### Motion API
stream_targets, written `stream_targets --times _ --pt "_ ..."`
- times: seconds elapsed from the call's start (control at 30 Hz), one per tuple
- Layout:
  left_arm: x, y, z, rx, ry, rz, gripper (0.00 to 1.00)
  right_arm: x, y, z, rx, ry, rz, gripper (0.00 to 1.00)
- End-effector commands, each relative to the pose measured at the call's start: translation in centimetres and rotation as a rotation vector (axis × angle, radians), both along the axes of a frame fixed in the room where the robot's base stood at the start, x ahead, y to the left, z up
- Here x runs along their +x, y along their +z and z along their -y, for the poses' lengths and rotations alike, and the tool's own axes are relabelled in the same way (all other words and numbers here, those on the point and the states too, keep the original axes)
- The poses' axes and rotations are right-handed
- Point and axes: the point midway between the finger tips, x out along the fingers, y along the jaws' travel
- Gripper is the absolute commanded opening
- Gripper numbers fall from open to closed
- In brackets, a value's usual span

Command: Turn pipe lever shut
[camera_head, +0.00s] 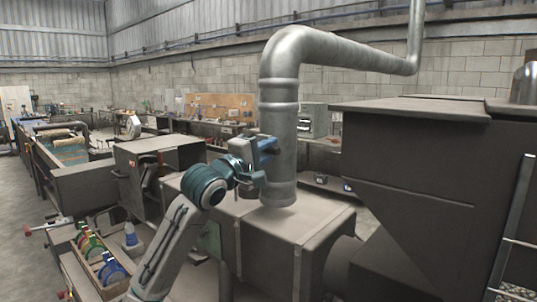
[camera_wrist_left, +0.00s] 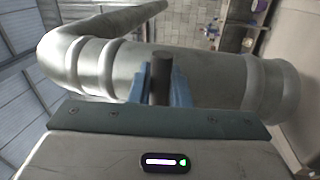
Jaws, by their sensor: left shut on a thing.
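A large grey metal pipe (camera_head: 283,125) stands on a dark metal box and bends to the right at its top. It also fills the middle of the left wrist view (camera_wrist_left: 215,80). My left gripper (camera_head: 269,148) is at the left side of the pipe's upright part. In the left wrist view, its blue fingers (camera_wrist_left: 161,82) are shut on a short dark lever (camera_wrist_left: 160,72) that stands out from the pipe. The lever's base and its exact angle are hidden by the fingers. My right gripper is not in view.
The dark metal box (camera_head: 310,222) is under the pipe. A large dark hopper (camera_head: 420,150) stands close on the right. A tray with coloured spools (camera_head: 103,262) is at the lower left. Workbenches with tools line the back wall.

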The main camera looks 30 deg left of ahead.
Motion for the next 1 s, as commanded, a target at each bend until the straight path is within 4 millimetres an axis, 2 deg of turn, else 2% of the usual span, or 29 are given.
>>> stream_targets --times 0.67,0.7,0.77,1.0 --pt "0.01 0.34 -0.04 -0.055 0.001 -0.007 0.0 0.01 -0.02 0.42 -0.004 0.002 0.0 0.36" --pt "0.01 0.35 -0.04 -0.055 0.001 -0.007 0.25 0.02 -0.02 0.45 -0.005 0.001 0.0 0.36" --pt "0.01 0.34 -0.04 -0.055 0.001 -0.007 0.36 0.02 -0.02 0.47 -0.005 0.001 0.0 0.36" --pt "0.0 0.29 -0.02 -0.054 0.0 -0.008 0.36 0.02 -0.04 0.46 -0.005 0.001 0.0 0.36"
